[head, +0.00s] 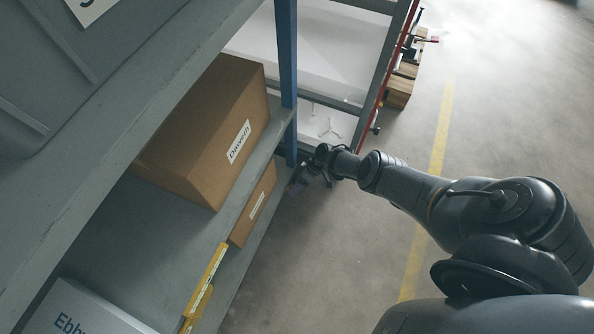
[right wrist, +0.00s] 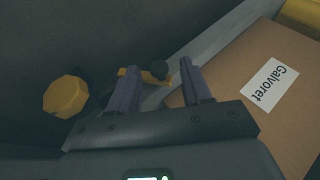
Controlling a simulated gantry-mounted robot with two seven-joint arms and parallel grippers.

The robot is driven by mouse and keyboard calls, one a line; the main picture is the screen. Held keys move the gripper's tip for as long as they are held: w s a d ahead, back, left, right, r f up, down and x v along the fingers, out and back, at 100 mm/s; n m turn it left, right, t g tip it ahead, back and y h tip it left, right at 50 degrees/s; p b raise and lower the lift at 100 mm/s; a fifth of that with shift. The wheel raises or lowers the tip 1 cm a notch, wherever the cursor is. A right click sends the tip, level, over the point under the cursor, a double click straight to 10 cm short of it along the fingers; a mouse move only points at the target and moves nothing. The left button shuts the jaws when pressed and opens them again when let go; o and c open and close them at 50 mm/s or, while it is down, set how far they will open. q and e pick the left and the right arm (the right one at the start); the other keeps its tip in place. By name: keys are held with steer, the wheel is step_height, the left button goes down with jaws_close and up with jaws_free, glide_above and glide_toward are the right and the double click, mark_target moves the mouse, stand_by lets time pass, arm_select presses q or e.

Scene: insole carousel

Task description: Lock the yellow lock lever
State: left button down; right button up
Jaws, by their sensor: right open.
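The yellow lock lever (right wrist: 130,75) shows in the right wrist view as a small yellow bar with a dark round knob beside it, against a dark grey surface. My right gripper (right wrist: 158,74) is open, its two purple-grey fingers on either side of the lever in the picture. I cannot tell whether they touch it or how far off it is. In the head view my right gripper (head: 302,182) is small and dark, low beside the blue shelf post; the lever cannot be made out there. My left gripper is not in view.
A yellow faceted knob (right wrist: 65,97) is left of the fingers. A carton marked Galvoret (right wrist: 250,115) lies close on the right. The head view shows a Daweth carton (head: 205,130) on the grey shelf, the blue post (head: 287,60) and open floor (head: 345,260) on the right.

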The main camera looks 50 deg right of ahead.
steer(key=s+d+r+p, duration=0.4)
steer(key=s+r+p, duration=0.7)
steer(key=p, duration=0.2)
